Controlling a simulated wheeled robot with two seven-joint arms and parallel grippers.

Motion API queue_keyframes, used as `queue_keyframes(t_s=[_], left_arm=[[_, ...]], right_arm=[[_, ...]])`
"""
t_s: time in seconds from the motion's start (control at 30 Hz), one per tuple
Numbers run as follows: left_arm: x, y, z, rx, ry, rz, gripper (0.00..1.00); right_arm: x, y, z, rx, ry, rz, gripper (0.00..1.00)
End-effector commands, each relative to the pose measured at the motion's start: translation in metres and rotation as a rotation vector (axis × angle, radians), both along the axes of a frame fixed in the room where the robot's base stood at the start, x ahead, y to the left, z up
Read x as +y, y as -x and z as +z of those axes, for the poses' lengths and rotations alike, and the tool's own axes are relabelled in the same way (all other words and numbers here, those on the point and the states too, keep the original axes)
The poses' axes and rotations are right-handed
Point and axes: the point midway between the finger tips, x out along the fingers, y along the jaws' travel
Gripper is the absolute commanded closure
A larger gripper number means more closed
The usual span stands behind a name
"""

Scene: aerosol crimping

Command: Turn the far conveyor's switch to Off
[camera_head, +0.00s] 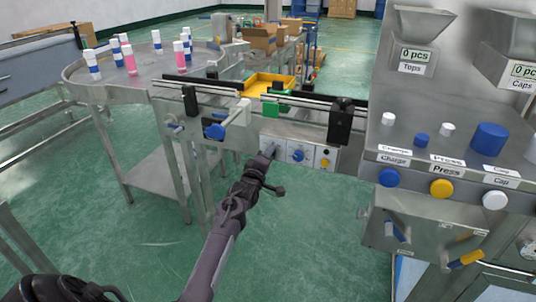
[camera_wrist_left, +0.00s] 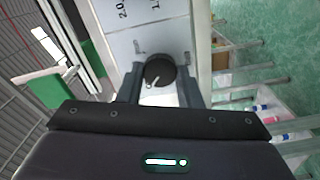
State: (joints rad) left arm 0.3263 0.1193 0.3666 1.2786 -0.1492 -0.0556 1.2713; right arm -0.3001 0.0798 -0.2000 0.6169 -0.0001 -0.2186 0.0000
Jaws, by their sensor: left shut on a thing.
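My left gripper (camera_head: 266,162) is at the front of the conveyor's control panel (camera_head: 313,155). In the left wrist view, the gripper (camera_wrist_left: 160,84) has one finger on each side of a round black switch knob (camera_wrist_left: 159,69) and is shut on it. The knob has a pale pointer mark and sits on a light panel with printed numbers partly in view. In the head view, the gripper mostly hides this knob. A blue knob (camera_head: 297,155) and a yellow button (camera_head: 325,163) are to the right of it. My right gripper is not in view.
A round steel table (camera_head: 130,84) with several white, blue and pink cans stands at left. A blue-handled lever (camera_head: 215,131) is just left of the panel. A steel machine (camera_head: 450,150) with several buttons stands at right. Green floor is clear below the panel.

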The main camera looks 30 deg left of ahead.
Motion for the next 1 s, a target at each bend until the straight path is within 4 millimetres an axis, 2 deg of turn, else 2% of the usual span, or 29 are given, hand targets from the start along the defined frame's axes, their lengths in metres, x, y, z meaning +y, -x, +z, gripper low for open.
queue_keyframes(t_s=[0.67, 0.7, 0.87, 1.0], left_arm=[[0.0004, 0.0, -0.0003, -0.016, 0.065, 0.001, 0.91], [0.0004, 0.0, -0.0003, -0.016, 0.065, 0.001, 0.66], [0.0004, 0.0, -0.0001, -0.016, 0.064, 0.001, 0.46], [0.0002, 0.0, 0.0, -0.015, 0.063, 0.0, 0.46]], right_arm=[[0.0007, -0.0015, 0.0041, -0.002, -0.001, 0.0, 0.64], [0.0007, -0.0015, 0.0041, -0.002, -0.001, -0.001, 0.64], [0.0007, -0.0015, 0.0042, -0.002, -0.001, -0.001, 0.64], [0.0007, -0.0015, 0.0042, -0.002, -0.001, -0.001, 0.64]])
